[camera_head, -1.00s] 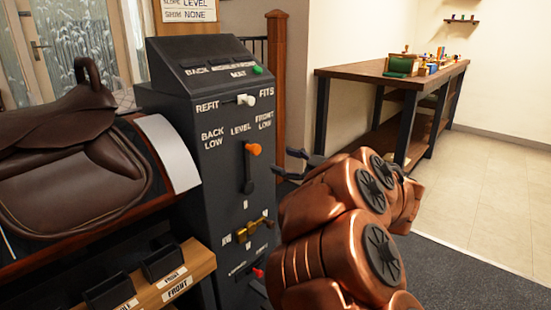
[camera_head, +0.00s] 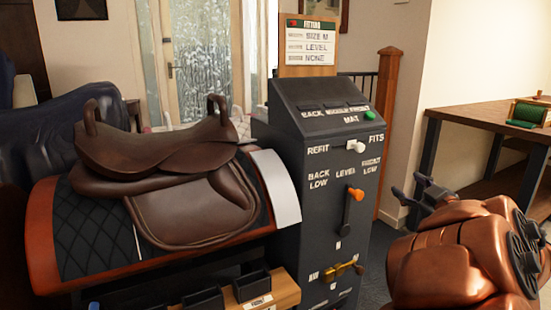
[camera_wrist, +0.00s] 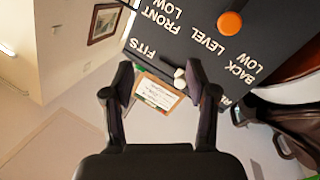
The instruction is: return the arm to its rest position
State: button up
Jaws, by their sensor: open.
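My gripper (camera_head: 428,190) is at the right in the head view, at the end of my copper-coloured arm. It is open and empty, apart from the dark control console (camera_head: 315,180). In the wrist view my gripper (camera_wrist: 160,85) shows two spread black fingers with nothing between them touching them. The console face (camera_wrist: 195,35) fills the upper part of that view, with its orange-tipped lever (camera_wrist: 230,22) and a white knob (camera_wrist: 180,76) beyond the fingers.
A brown saddle (camera_head: 160,150) sits on a rack left of the console. A sign board (camera_head: 309,45) stands behind the console. A wooden post (camera_head: 387,130) and a workbench (camera_head: 470,115) are at the right. Small black bins (camera_head: 203,299) are at the front.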

jog(key=s+d+r+m+g+h+p, duration=0.25)
jog(key=d+r+m+h+p, duration=0.45)
jog(key=r, duration=0.4)
jog(key=s+r+m+g+h+p, duration=0.2)
jog(key=s+g+h+p, duration=0.15)
jog(key=s+p, duration=0.4)
jog(key=s+a+g+y+p, duration=0.3)
jog(key=s+a+g+p, duration=0.3)
jog(key=s, duration=0.9)
jog(key=s+a+n+g+y+p, duration=0.1)
jog(key=s+a+g+y+p, duration=0.3)
jog(key=s+a+g+p, duration=0.3)
jog(key=s+a+p, duration=0.5)
jog(key=s+a, duration=0.4)
jog(key=shift+s+a+r, duration=0.2)
jog(key=shift+a+r, duration=0.05)
jog(key=shift+a, duration=0.15)
jog(key=shift+y, duration=0.25)
